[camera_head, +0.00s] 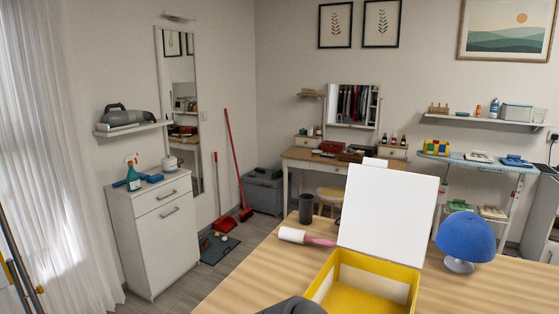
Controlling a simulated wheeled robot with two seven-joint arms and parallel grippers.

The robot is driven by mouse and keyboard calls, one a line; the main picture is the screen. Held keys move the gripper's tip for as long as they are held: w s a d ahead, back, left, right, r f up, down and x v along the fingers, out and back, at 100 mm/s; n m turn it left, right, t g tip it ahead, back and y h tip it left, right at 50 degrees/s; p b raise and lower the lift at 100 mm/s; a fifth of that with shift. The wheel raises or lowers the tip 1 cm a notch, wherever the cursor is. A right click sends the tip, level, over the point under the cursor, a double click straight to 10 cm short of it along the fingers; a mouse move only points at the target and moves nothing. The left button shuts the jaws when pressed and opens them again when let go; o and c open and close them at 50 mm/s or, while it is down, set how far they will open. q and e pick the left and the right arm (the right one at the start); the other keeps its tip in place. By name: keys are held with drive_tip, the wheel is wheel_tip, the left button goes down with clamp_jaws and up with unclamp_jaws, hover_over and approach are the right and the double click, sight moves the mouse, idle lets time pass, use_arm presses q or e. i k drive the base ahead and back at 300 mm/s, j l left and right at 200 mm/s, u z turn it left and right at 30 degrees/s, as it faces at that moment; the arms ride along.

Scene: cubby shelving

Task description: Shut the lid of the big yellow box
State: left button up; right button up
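The big yellow box (318,279) stands on the wooden table at the bottom centre, its front cut off by the picture edge. A small white tab shows at the lid's top edge. A dark grey rounded shape at the bottom edge overlaps the box's near left corner; I cannot tell whether it is part of my arm. Neither gripper can be made out.
On the wooden table (475,290), a blue dome lamp (465,238) stands right of the box. A white roller with a pink handle (292,235) lies close to its left, and a dark cup (306,208) stands behind that. The right front of the table is clear.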

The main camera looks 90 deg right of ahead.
sight(387, 214)
drive_tip(key=z, duration=2.05)
